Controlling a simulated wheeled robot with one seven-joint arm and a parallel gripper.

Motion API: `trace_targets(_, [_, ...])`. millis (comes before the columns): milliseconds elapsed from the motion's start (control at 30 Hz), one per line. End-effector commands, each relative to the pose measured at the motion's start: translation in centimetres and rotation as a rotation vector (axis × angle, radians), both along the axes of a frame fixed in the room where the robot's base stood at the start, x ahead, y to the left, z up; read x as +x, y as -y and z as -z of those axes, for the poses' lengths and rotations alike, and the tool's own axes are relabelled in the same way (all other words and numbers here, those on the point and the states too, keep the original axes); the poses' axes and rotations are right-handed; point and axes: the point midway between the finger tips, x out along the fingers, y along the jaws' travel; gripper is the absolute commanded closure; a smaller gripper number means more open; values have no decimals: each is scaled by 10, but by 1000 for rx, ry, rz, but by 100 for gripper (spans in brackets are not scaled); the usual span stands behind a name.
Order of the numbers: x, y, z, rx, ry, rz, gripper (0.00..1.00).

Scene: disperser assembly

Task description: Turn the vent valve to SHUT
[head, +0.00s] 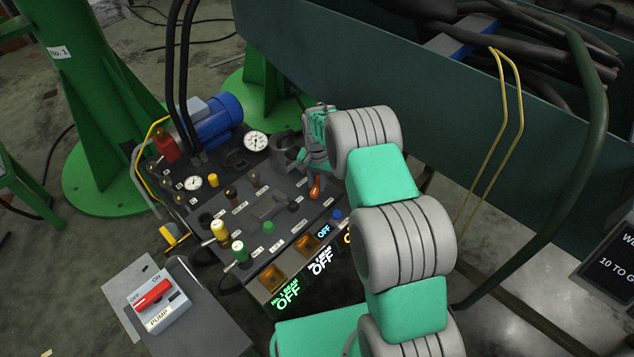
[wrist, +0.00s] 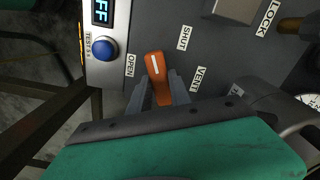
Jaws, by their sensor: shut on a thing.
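The orange vent valve handle (wrist: 156,67) has a white line along its top and sits on the dark panel. In the wrist view its line points up and slightly left, between the OPEN label (wrist: 130,66) and the SHUT label (wrist: 184,37). The VENT label (wrist: 200,78) is to its right. My gripper (wrist: 158,88) is shut on the handle, with one grey finger on each side. In the head view the orange handle (head: 315,187) shows just below my gripper (head: 317,168).
A blue button (wrist: 103,48) is left of the valve. The panel has several other valves, gauges (head: 256,141) and lit OFF displays (head: 287,293). A pump switch box (head: 160,309) stands at lower left. A dark green trough (head: 300,35) lies behind my arm.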

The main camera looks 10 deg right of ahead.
Motion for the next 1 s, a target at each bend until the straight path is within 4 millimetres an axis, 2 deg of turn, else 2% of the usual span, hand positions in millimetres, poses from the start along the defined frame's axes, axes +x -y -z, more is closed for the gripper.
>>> trace_targets(200, [0,-1,0,1,-2,187,100])
trace_targets(500, [0,-1,0,1,-2,375,100])
trace_targets(1000, [0,-2,0,1,-2,461,100])
